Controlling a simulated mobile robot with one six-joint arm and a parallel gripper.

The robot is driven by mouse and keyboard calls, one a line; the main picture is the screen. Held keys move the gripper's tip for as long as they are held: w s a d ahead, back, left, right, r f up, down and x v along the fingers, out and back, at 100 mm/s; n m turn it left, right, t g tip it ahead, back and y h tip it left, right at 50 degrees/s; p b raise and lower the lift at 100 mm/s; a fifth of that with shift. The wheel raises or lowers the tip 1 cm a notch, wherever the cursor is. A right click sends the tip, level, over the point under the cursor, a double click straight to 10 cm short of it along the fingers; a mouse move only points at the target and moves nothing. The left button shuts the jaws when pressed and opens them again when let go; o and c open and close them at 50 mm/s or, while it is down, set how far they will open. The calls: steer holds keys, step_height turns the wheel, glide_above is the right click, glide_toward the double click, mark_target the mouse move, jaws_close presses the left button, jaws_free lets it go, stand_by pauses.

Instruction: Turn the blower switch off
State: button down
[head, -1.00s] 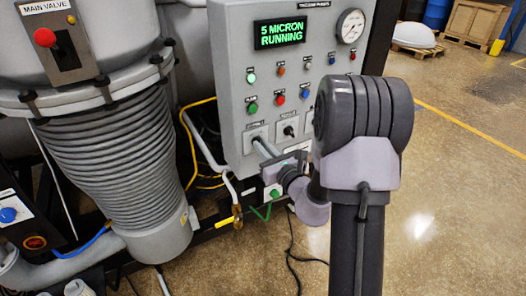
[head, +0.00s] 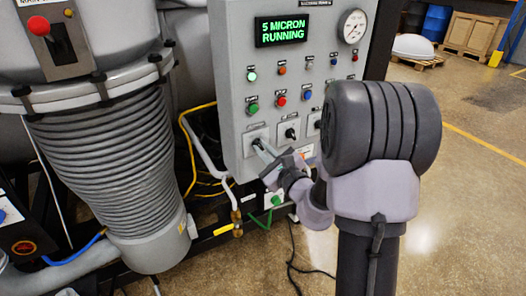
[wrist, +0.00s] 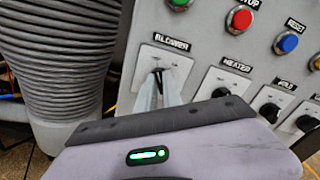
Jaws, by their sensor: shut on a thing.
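The blower switch (wrist: 158,72) is a small black knob on a white plate labelled BLOWER, on the grey control panel (head: 232,75). It shows upright between my fingertips in the wrist view. My gripper (wrist: 160,82) is at the knob with its two fingers closed around it. In the head view my gripper (head: 258,145) reaches the leftmost plate of the lower switch row. The fingers hide part of the knob and plate there, and the switch's set position is hard to read.
The heater switch (wrist: 214,106) sits just right of the blower switch, with more switches beyond. Green (head: 252,108) and red (head: 280,101) buttons are above. A ribbed grey column (head: 105,155) stands left. Pipes and a yellow hose (head: 190,150) run between.

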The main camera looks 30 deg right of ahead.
stand_by(0.3)
steer(key=c, duration=1.5)
jaws_free()
steer(key=s+p, duration=1.6)
steer(key=s, duration=0.1)
steer(key=shift+s+d, duration=0.2)
steer(key=shift+d, duration=0.05)
